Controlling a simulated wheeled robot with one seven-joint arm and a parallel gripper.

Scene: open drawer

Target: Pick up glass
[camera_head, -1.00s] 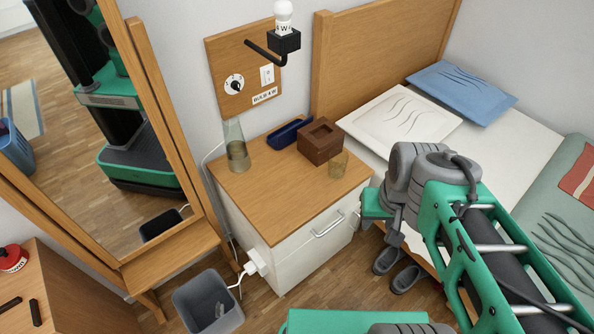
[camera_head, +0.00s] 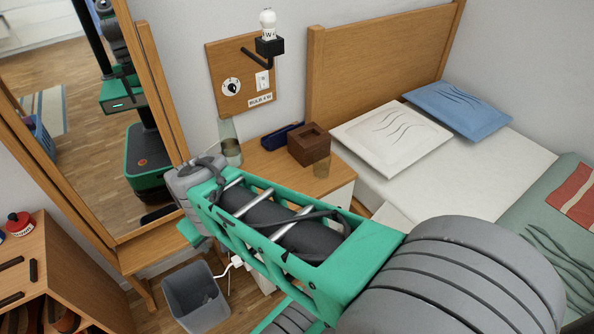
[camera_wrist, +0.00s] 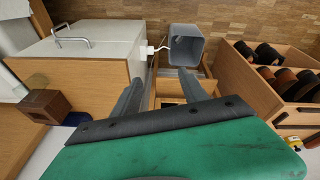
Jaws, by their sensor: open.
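A small amber-tinted glass (camera_head: 321,167) stands upright on the wooden top of the nightstand (camera_head: 268,163), in front of a brown box, in the head view. A taller clear vessel (camera_head: 231,152), tinted low down, stands at the nightstand's left back corner, partly covered by my arm. My gripper (camera_wrist: 160,80) is open and empty in the wrist view, its two dark fingers apart. It points down past the nightstand towards the bin and floor. In the head view my forearm hides most of the nightstand's front. I cannot clearly make out either glass in the wrist view.
The brown box (camera_head: 308,145) and a dark blue tray (camera_head: 282,136) share the nightstand top. A mirror (camera_head: 90,110) stands left, close to my wrist. A grey bin (camera_head: 196,298) is on the floor. An open shelf (camera_head: 62,275) is at lower left, the bed at right.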

